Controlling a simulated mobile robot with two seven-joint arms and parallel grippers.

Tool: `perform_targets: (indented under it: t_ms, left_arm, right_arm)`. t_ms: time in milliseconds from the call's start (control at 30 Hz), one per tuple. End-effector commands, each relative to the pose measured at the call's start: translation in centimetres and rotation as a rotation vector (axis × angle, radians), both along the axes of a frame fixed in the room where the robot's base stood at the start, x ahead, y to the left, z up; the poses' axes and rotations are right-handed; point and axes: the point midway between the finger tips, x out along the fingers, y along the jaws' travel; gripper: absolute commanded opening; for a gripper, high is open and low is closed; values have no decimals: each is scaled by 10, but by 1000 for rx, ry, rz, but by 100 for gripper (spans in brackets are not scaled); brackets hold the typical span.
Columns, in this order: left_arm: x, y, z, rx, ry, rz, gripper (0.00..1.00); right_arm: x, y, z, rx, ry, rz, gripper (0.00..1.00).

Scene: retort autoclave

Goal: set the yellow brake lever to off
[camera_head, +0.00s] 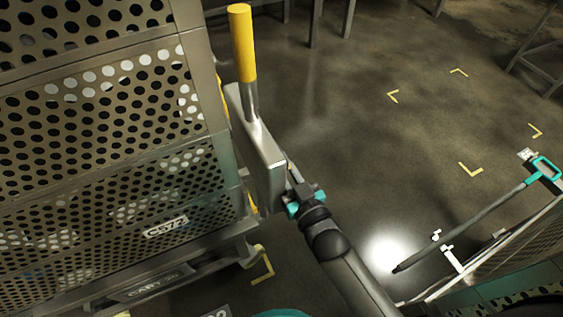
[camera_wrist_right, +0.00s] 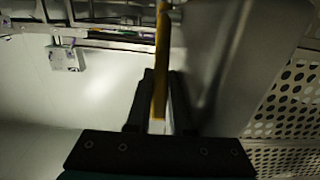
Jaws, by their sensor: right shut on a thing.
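The yellow brake lever (camera_wrist_right: 161,62) shows in the right wrist view as a narrow yellow bar with a pale lower end. It stands between the two dark fingers of my right gripper (camera_wrist_right: 158,95), which is shut on it. In the head view my right gripper (camera_head: 298,194) is at the edge of a grey metal plate (camera_head: 256,145) on the corner of the perforated cart (camera_head: 120,140). Its fingertips and the held part are hidden there. An upright yellow grip (camera_head: 242,45) on a metal post rises above the plate. My left gripper is not in view.
A dark rod with a teal handle (camera_head: 546,168) lies along another perforated structure at the lower right. Yellow corner marks (camera_head: 470,169) lie on open, shiny floor. Metal legs stand at the back.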

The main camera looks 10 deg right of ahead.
Motion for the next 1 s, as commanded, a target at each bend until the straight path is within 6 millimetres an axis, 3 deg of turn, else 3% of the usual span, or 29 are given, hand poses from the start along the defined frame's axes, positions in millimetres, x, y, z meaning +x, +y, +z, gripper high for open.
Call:
perform_targets:
  t_ms: [133,1000]
  left_arm:
    - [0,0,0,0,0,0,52]
    - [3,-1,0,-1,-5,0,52]
  right_arm:
    - [0,0,0,0,0,0,0]
    - [0,0,0,0,-1,0,0]
